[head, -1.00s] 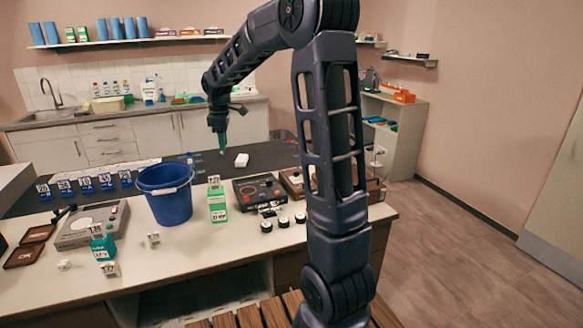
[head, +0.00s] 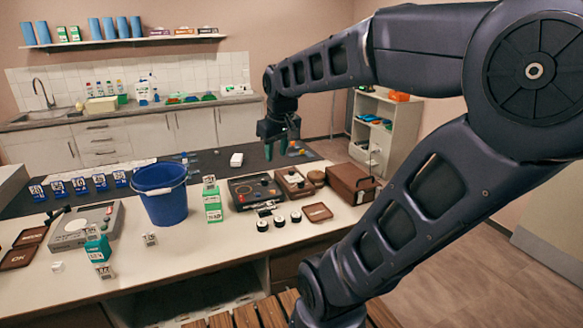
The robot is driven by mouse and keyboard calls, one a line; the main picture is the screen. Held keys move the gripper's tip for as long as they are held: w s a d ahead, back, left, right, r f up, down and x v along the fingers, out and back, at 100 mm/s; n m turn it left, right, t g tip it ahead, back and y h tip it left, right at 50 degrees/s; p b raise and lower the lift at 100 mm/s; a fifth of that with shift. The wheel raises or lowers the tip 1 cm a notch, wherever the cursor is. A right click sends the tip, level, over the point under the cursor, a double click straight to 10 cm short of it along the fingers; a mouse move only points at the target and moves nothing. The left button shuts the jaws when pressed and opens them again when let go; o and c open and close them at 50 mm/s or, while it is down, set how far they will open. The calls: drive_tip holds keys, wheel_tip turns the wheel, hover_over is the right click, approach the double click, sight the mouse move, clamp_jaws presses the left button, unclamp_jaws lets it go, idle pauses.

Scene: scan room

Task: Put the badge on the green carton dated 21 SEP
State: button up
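A green-and-white carton (head: 213,204) stands upright on the counter right of the blue bucket, with a small tag-like block on top. A teal carton (head: 97,249) stands at the front left, also with small labelled blocks at its top and base. The print on both is too small for me to read a date. I cannot make out which item is the badge; small coloured pieces (head: 297,151) lie on the dark mat by my gripper. My gripper (head: 277,149) points down above the mat, its green-tipped fingers apart, with nothing visible between them.
A blue bucket (head: 161,193) stands left of the green-and-white carton. A dark device (head: 255,191), round black-and-white pieces (head: 278,222) and brown boxes (head: 350,184) stand to its right. A white block (head: 236,160) lies on the dark mat (head: 211,162). The counter's front middle is mostly clear.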

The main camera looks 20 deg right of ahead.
drive_tip(key=s+d+f+m, duration=0.1)
drive_tip(key=s+f+m, duration=0.1)
drive_tip(key=s, duration=0.4)
drive_tip(key=shift+s+d+f+m+t, duration=0.25)
drive_tip(key=shift+s+d+m+t, duration=0.15)
drive_tip(key=shift+m, duration=0.2)
idle(0.6)
